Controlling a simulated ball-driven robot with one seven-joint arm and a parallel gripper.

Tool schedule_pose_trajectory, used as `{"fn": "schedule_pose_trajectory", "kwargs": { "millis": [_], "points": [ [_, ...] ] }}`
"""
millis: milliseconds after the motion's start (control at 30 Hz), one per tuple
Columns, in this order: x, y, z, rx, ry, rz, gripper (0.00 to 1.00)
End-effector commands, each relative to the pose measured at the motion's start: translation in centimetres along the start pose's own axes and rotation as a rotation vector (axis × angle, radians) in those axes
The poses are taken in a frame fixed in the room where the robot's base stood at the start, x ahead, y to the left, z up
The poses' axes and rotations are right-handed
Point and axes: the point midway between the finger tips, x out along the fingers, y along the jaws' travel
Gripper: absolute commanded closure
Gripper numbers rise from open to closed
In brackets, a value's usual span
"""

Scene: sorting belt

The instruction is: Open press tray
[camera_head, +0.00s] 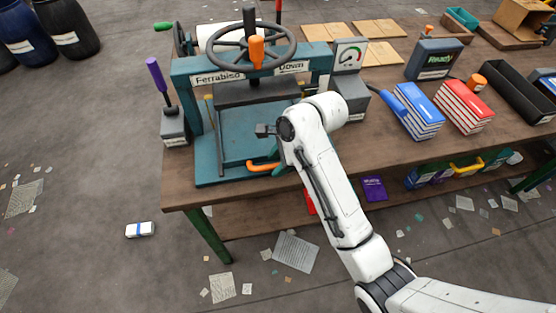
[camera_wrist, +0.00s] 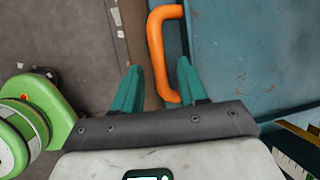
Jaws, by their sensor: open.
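The teal press (camera_head: 190,85) stands on the workbench, with a dark handwheel on top. Its teal tray (camera_head: 235,150) lies low in the frame, with an orange handle (camera_head: 262,166) at its front edge. In the wrist view the orange handle (camera_wrist: 156,45) shows as a bracket on the tray's teal side. My gripper (camera_wrist: 159,75) is open, with its two teal fingers on either side of the handle's long bar. The right finger overlaps the handle's inner gap. I cannot tell how deep the fingers reach.
A grey box with a purple lever (camera_head: 158,85) stands left of the press. A gauge box (camera_head: 350,85), blue books (camera_head: 412,110) and red books (camera_head: 464,105) stand to the right. The floor before the bench holds scattered papers and a small white block (camera_head: 140,230).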

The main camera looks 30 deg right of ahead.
Motion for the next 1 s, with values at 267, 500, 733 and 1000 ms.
{"fn": "schedule_pose_trajectory", "kwargs": {
  "millis": [267, 500, 733, 1000],
  "points": [
    [-0.03, 0.0, 0.0, 0.0, 0.0, 0.0, 0.76],
    [-0.04, 0.0, 0.0, 0.0, 0.0, 0.0, 0.99],
    [-0.04, -0.01, 0.0, 0.0, 0.0, 0.0, 1.0],
    [-0.06, -0.02, 0.04, 0.0, 0.0, 0.0, 1.0]
  ]
}}
